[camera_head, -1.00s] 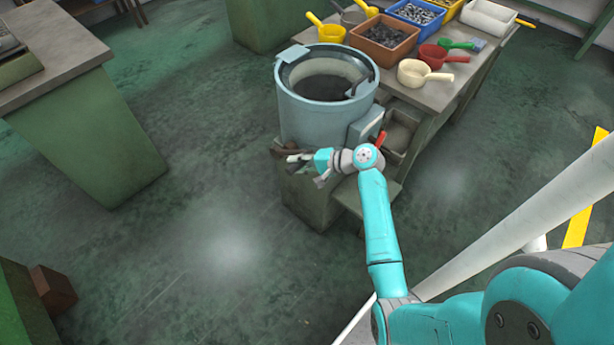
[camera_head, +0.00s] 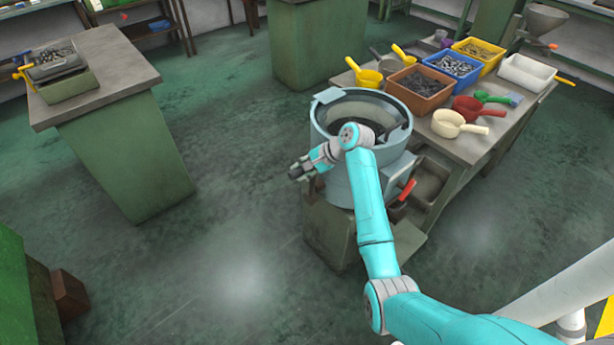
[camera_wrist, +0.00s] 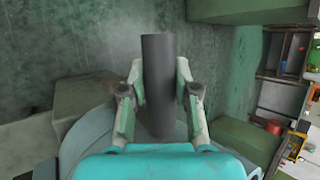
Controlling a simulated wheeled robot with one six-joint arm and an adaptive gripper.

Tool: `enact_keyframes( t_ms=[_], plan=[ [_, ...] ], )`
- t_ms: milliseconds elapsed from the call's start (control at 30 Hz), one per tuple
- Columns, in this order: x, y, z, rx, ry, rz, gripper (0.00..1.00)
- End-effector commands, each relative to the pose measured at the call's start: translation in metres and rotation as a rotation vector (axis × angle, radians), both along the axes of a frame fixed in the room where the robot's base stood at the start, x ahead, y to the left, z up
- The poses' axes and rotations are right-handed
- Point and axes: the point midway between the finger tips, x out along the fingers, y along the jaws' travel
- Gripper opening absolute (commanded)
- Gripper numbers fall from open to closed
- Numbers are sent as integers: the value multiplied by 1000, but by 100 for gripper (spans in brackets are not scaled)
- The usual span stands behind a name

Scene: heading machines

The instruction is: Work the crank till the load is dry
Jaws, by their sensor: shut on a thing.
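The blue-grey drum machine (camera_head: 340,185) stands on a green base in the head view. A dark load (camera_head: 370,126) lies inside it, partly hidden by my arm; I cannot tell whether it is wet. My gripper (camera_head: 299,171) is at the drum's left side. In the wrist view my gripper (camera_wrist: 159,95) is shut on a dark upright cylinder, the crank grip (camera_wrist: 158,75), which stands between its fingers. The rest of the crank is hidden. A red-handled lever (camera_head: 407,190) sits on the drum's right side.
A workbench (camera_head: 480,150) to the right holds bins of parts, a white tray (camera_head: 527,72) and several scoops, close to the drum. A green cabinet (camera_head: 130,160) stands to the left. The floor (camera_head: 230,220) between is clear.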

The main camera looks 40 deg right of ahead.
Motion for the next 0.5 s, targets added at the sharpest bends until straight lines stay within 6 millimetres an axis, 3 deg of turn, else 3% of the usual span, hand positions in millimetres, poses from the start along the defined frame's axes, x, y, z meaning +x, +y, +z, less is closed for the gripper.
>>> enact_keyframes(
  t_ms=[500],
  plan=[
    [11, 1, 2, -1, -5, 1, 0]
  ],
)
